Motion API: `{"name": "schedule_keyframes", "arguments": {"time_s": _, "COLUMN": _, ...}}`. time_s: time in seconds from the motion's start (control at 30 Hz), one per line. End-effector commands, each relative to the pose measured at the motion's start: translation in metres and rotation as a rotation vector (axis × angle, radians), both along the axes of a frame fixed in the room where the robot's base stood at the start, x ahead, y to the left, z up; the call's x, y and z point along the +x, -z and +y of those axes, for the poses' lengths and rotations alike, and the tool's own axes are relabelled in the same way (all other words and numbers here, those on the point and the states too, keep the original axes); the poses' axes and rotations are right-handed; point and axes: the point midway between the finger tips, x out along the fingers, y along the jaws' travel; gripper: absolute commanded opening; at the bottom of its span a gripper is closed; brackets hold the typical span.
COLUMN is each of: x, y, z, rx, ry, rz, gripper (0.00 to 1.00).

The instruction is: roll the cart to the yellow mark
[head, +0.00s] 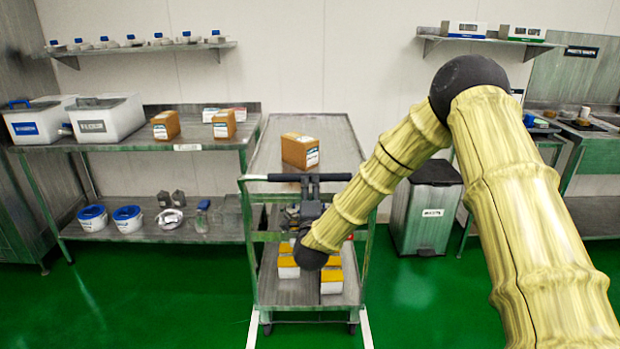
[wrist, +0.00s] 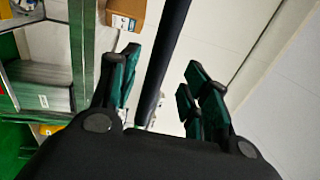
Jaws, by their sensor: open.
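The cart (head: 262,160) is a grey metal trolley with shelves, standing in the middle of the head view. Its black push handle (head: 270,178) runs across the near end. My gripper (head: 309,182) is at the handle, right of its middle. In the wrist view my gripper (wrist: 160,75) is open, and the dark handle bar (wrist: 168,48) passes between its spread fingers. I cannot tell whether the fingers touch the bar. No yellow mark shows on the floor; pale floor strips (head: 366,328) lie by the cart's near wheels.
A brown box (head: 300,150) sits on the cart's top, and several orange-and-white packs (head: 331,282) on its lower shelf. A steel table (head: 75,145) stands at left, a grey bin (head: 427,215) at right. Green floor (head: 160,300) is clear in front.

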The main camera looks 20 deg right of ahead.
Motion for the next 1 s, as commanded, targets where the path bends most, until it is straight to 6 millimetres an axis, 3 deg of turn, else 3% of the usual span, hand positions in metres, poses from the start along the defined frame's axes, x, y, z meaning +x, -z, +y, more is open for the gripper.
{"name": "schedule_keyframes", "arguments": {"time_s": 0.2, "x": 0.033, "y": -0.008, "z": -0.009, "rx": -0.001, "ry": 0.000, "rz": 0.000, "gripper": 0.47}}
{"name": "schedule_keyframes", "arguments": {"time_s": 0.4, "x": 0.052, "y": -0.011, "z": -0.014, "rx": -0.001, "ry": -0.001, "rz": 0.000, "gripper": 0.47}}
{"name": "schedule_keyframes", "arguments": {"time_s": 0.83, "x": 0.059, "y": -0.012, "z": -0.017, "rx": -0.001, "ry": -0.001, "rz": 0.002, "gripper": 0.47}}
{"name": "schedule_keyframes", "arguments": {"time_s": 1.0, "x": 0.059, "y": -0.012, "z": -0.017, "rx": -0.001, "ry": -0.001, "rz": 0.002, "gripper": 0.18}}
